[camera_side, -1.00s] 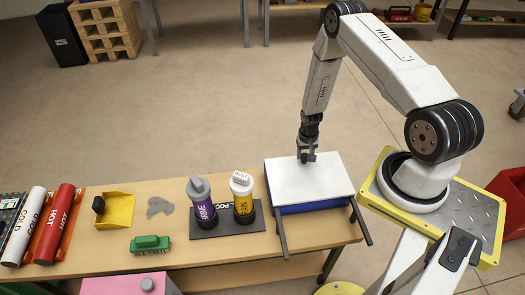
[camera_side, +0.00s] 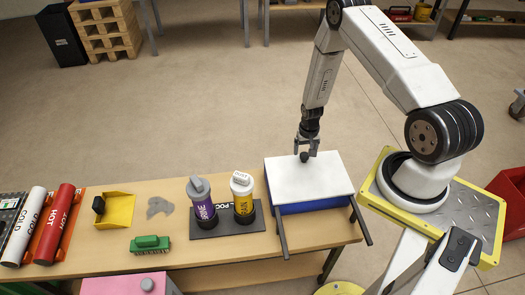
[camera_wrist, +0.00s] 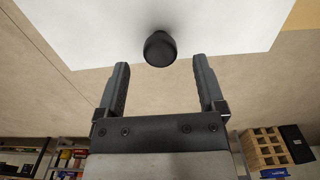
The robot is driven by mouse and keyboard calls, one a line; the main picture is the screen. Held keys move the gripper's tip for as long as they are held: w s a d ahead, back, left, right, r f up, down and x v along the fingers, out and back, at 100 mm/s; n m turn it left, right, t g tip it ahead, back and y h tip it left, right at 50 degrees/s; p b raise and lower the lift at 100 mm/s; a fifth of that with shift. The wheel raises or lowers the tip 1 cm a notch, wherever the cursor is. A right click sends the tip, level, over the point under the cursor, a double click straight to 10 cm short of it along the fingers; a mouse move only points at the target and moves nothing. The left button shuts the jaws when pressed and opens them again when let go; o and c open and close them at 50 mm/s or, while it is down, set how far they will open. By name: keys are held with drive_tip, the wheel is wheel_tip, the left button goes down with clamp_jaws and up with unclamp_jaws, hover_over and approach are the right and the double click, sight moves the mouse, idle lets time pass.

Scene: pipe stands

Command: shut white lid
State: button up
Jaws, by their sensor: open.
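The white lid (camera_side: 325,178) lies over a blue box (camera_side: 315,206) at the right end of the wooden table. The box's blue front shows under the lid's near edge. A black round knob (camera_side: 304,157) stands on the lid near its far edge. In the wrist view the knob (camera_wrist: 160,48) is just beyond my fingertips, between their lines, with the white lid (camera_wrist: 90,25) around it. My gripper (camera_side: 306,150) is open and empty, just above the knob. Both spread fingers show in the wrist view (camera_wrist: 161,66). I cannot tell whether the lid is fully seated.
Two dark bars (camera_side: 281,232) reach forward from the box's front. Left of it, a purple canister (camera_side: 202,207) and a yellow canister (camera_side: 243,200) stand on a dark holder. A green brush (camera_side: 150,244), yellow dustpan (camera_side: 116,210) and red pipe (camera_side: 60,225) lie farther left.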

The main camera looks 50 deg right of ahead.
drive_tip(key=shift+r, duration=2.4)
drive_tip(key=shift+w+a+r, duration=0.2)
drive_tip(key=shift+r, duration=0.25)
drive_tip(key=a+r+n+t, duration=0.1)
drive_tip(key=a+r+n, duration=0.2)
drive_tip(key=a+r, duration=0.6)
drive_tip(key=a+r+n+t, duration=0.1)
drive_tip(key=a+r+n, duration=0.2)
drive_tip(key=a+r, duration=0.65)
drive_tip(key=s+a+r+n, duration=0.3)
drive_tip(key=s+r, duration=0.2)
drive_tip(key=r, duration=0.2)
drive_tip(key=shift+t, duration=0.3)
drive_tip(key=shift+f, duration=0.1)
